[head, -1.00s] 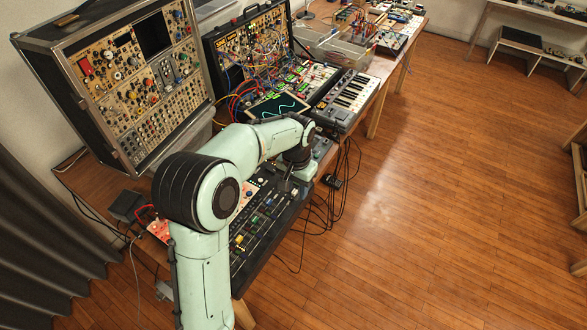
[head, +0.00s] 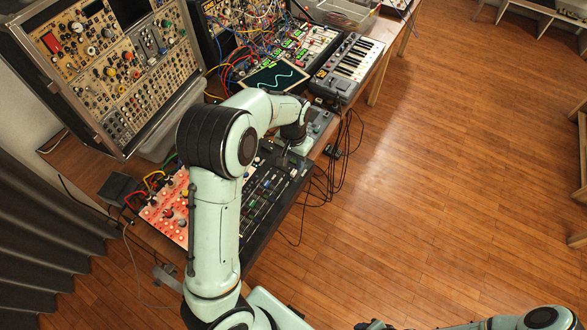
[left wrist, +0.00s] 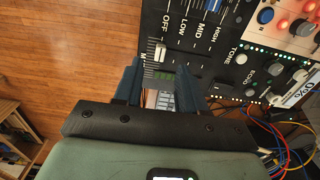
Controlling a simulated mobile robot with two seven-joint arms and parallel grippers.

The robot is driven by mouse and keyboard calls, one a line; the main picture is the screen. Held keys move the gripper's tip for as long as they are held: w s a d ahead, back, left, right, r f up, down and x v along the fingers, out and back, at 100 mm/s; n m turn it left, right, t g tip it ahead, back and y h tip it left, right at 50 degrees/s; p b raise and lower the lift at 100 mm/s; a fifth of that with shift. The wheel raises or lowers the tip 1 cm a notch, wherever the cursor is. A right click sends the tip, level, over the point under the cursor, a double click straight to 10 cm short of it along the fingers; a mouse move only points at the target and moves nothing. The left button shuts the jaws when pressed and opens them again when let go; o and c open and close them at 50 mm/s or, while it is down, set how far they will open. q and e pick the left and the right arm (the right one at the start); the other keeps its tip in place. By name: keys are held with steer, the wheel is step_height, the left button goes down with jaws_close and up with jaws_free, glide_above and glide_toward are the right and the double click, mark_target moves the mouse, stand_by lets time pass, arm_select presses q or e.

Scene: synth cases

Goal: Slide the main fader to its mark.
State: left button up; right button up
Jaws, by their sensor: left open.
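The dark mixer (head: 262,212) lies on the near end of the table, with rows of faders. My left gripper (head: 295,150) is over its far right part; in the head view its fingers are small and partly hidden by my arm. In the left wrist view my left gripper (left wrist: 160,70) is open, its two dark fingers apart. A pale fader cap (left wrist: 160,52) on a ticked scale shows just beyond and between the fingertips. I cannot tell whether the fingers touch it. The fader's mark cannot be made out. Part of my right arm shows at the lower right; its gripper is unclear.
A red-orange knob panel (head: 167,210) sits left of the mixer. A small screen (head: 275,77), a patch-cabled synth (head: 303,50) and a keyboard (head: 350,65) stand behind. Loose black cables (head: 335,165) hang over the table's right edge. The wooden floor at right is clear.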

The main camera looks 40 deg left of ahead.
mark_target(293, 172)
arm_select(q)
step_height(293, 172, down, 5)
steer(key=shift+f, duration=0.15)
jaws_close()
